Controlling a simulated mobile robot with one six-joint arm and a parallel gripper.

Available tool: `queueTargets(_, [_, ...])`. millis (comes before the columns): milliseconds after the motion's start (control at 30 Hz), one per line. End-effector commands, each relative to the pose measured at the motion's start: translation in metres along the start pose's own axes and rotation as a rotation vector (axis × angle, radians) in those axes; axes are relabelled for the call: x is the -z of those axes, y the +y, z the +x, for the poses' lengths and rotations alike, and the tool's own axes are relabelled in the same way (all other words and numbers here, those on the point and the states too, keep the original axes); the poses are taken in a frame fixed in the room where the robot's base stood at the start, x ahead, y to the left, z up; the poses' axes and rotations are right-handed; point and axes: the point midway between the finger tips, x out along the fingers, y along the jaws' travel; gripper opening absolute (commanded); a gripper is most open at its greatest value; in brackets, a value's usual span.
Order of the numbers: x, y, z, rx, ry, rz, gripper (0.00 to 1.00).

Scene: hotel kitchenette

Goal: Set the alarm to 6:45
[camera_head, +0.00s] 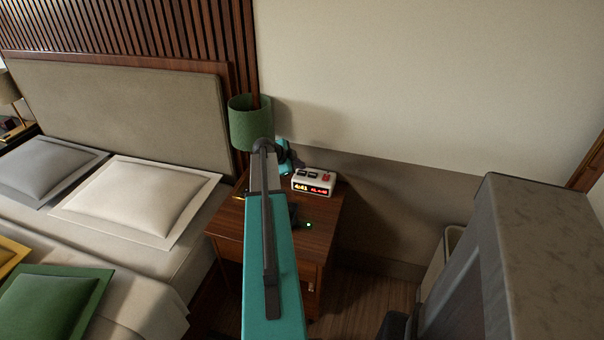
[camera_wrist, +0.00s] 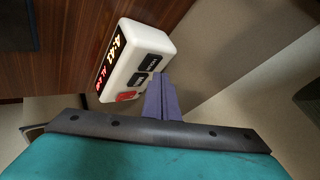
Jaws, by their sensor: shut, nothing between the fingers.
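A white alarm clock (camera_head: 314,181) stands on the wooden nightstand (camera_head: 320,225). It shows yellow digits that look like 4:41 and a smaller red alarm line starting with AL, whose digits are too small to read surely. In the wrist view the clock (camera_wrist: 150,45) appears tilted, with two black buttons (camera_wrist: 137,81) and a red button (camera_wrist: 127,96) on top. My gripper (camera_wrist: 160,78) is shut and empty, its purple fingers at the clock's edge beside the nearer black button. I cannot tell whether they touch. In the head view my arm hides the fingers.
A green lamp (camera_head: 248,122) stands behind my arm at the nightstand's back left. A small dark object with a green light (camera_head: 308,224) lies in front of the clock. The bed (camera_head: 150,255) is at left, the wall (camera_head: 420,90) behind. A pale bin (camera_head: 447,245) is at right.

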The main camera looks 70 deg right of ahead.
Motion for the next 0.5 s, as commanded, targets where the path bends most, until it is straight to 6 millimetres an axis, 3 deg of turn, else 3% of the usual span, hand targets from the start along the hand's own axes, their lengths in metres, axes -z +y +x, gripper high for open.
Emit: queueTargets(500, [-0.004,0.0032,0.0033,0.001,0.0,0.0,0.0])
